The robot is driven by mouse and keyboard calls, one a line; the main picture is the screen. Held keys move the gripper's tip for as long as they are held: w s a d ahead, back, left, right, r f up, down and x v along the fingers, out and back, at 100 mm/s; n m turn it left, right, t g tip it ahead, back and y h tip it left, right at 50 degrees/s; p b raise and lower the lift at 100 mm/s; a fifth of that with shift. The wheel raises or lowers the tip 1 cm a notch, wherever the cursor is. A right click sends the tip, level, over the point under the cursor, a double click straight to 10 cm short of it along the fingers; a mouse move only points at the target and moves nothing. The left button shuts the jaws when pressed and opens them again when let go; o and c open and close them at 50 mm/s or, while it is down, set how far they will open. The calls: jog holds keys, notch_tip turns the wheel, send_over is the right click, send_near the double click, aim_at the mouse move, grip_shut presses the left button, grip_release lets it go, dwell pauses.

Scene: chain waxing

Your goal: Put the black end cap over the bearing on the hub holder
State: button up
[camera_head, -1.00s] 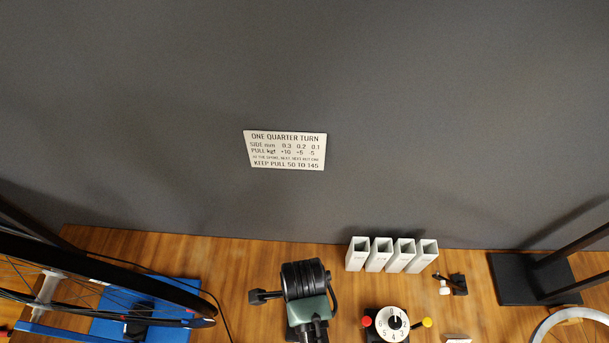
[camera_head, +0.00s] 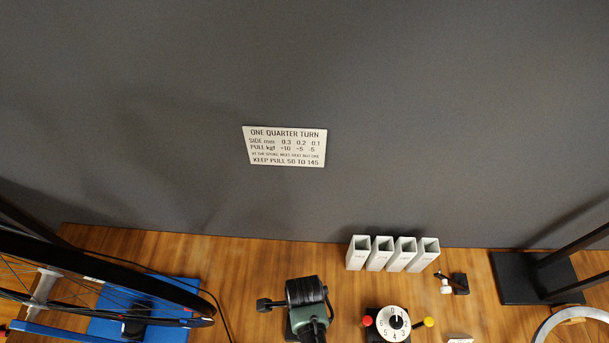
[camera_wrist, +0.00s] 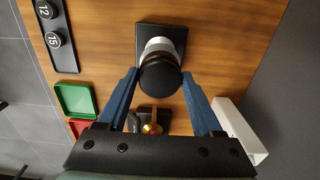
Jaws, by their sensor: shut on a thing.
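The black end cap (camera_wrist: 160,77) is a round dark disc between the two blue fingers of my gripper (camera_wrist: 161,76) in the wrist view. The fingers are shut on its sides. The hub holder stands directly behind the cap, with a silver-white upright part (camera_wrist: 164,43) on a square black base (camera_wrist: 178,32). The cap overlaps the top of the upright part and hides the bearing. I cannot tell whether the cap touches it or sits a little above. In the head view my arm covers this spot, and the cap and fingers cannot be made out.
White open boxes (camera_head: 391,254) stand near the wall; one (camera_wrist: 240,133) is close to my right finger. A brass-tipped piece (camera_wrist: 152,127) lies between the fingers. Green (camera_wrist: 75,99) and red trays and a numbered black tray (camera_wrist: 50,30) are at left. A dial (camera_head: 393,323) stands right of my arm.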

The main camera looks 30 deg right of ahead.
jog(key=shift+f, duration=0.1)
jog(key=shift+f+b, duration=0.4)
jog(key=shift+f, duration=0.1)
jog(key=o, duration=1.3)
notch_tip(320, 180, up, 13)
jog(key=shift+r+p, duration=0.1)
jog(key=shift+p, duration=1.15)
